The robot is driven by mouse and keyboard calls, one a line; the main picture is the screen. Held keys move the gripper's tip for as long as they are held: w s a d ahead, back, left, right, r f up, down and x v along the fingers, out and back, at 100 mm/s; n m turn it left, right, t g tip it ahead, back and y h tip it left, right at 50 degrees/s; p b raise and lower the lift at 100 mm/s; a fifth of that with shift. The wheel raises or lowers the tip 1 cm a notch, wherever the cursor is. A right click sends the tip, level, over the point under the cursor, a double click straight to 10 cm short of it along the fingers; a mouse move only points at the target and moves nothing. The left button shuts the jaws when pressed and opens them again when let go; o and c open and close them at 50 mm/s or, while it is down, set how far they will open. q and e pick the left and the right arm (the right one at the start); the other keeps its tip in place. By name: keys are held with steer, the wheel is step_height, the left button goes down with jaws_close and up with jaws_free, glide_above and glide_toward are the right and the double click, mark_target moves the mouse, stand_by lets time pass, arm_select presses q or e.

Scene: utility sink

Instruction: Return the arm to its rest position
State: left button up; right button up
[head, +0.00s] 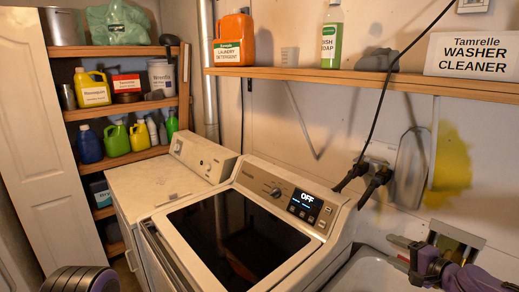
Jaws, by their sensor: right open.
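My right gripper (402,252) is at the lower right, above the pale basin (368,274). Its fingers point left and are apart, with nothing seen between them. Purple and grey parts of my right arm run out of the picture at the lower right corner. A dark ribbed, purple-edged part of my left arm shows at the bottom left; my left gripper is not in view.
A washer (293,193) showing "OFF" stands in the middle, beside a second white machine (160,181). A wall shelf (300,75) holds detergent, dish soap and a washer cleaner box. Shelves with bottles (134,107) stand at the left. Dark hoses hang above the basin.

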steer(key=s+a+f+g+h, duration=0.1)
steer(key=s+a+f+g, duration=0.1)
steer(key=s+a+f, duration=0.2)
steer(key=s+a+f+n+g+h, duration=0.1)
steer(key=s+a+f, duration=0.3)
steer(key=f, duration=0.5)
steer(key=s+a+f+n+g, duration=0.1)
steer(key=s+a+f+g, duration=0.3)
steer(key=f, duration=0.3)
steer(key=shift+s+a+f+h, duration=0.1)
steer(key=shift+a+h, duration=0.1)
steer(key=shift+a, duration=0.2)
steer(key=shift+s+a+f+h, duration=0.1)
steer(key=shift+a+h, duration=0.1)
steer(key=shift+a, duration=0.2)
steer(key=s+d+f+n+g+h, duration=0.2)
steer(key=s+f+h, duration=0.15)
steer(key=s, duration=0.95)
steer(key=s+d+f+n+g+h, duration=0.1)
steer(key=s+f+n+g+h, duration=0.3)
steer(key=s, duration=0.8)
step_height(320, 180, down, 15)
steer(key=s+m+t+y+b, duration=0.1)
steer(key=t+b, duration=0.1)
steer(key=b, duration=1.2)
steer(key=shift+d+t, duration=0.3)
steer(key=shift+d, duration=0.15)
steer(key=shift+r+y, duration=0.1)
steer(key=shift+y, duration=0.15)
